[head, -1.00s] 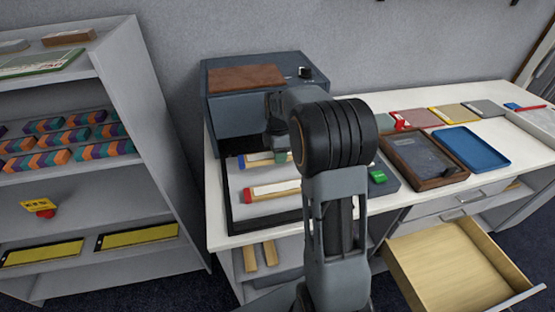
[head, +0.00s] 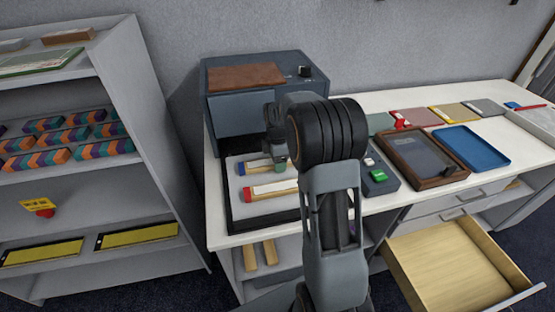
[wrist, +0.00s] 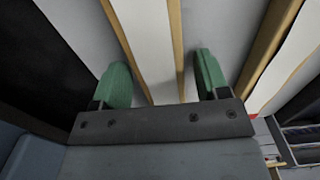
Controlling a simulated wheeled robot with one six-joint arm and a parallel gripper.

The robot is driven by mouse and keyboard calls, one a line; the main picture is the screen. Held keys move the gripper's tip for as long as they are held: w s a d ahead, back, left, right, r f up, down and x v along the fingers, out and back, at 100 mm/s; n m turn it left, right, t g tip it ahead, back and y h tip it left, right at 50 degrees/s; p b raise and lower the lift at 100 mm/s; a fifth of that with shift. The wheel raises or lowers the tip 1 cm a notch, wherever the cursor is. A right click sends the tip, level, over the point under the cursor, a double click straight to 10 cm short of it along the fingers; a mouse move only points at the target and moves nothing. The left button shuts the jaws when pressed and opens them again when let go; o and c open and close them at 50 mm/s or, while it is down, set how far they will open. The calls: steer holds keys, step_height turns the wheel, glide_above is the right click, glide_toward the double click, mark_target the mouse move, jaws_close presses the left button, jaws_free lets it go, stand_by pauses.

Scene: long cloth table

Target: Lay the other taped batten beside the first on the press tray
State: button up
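The press tray (head: 234,215) is a light board with a dark rim on the table's left end. A wooden batten with white tape and a red end (head: 272,188) lies on its near part. Behind it lies a taped batten with a blue end (head: 256,165), roughly parallel with a small gap. My gripper (head: 281,164) is over the blue-ended batten's right part. In the wrist view, the green fingertips of my gripper (wrist: 162,85) stand apart on either side of a taped batten (wrist: 146,35), with gaps showing. The other taped batten (wrist: 290,55) shows at the right.
The dark press (head: 250,112) stands right behind the tray. A control box with a green button (head: 378,175) is to its right. A brown framed tray (head: 425,158) and blue tray (head: 472,147) lie farther right. An open drawer (head: 460,265) juts out in front; a shelf unit (head: 165,150) stands left.

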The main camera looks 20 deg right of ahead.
steer(key=shift+o, duration=0.3)
step_height(320, 180, up, 12)
steer(key=s+a+m+t, duration=0.1)
steer(key=s+a+m, duration=0.2)
steer(key=s+m, duration=0.2)
steer(key=s+a+f+m+t, duration=0.1)
steer(key=s+a+m, duration=0.3)
steer(key=s, duration=0.5)
steer(key=s+a+f+m+t, duration=0.1)
steer(key=s+a+m, duration=0.2)
steer(key=s+m, duration=0.3)
steer(key=shift+s+a+f+m+t+p, duration=0.2)
steer(key=shift+s+a+m+t+p, duration=0.1)
steer(key=shift+s+a+m, duration=0.1)
steer(key=shift+d+r+p, duration=0.1)
steer(key=shift+r+p, duration=0.45)
steer(key=shift+r, duration=0.2)
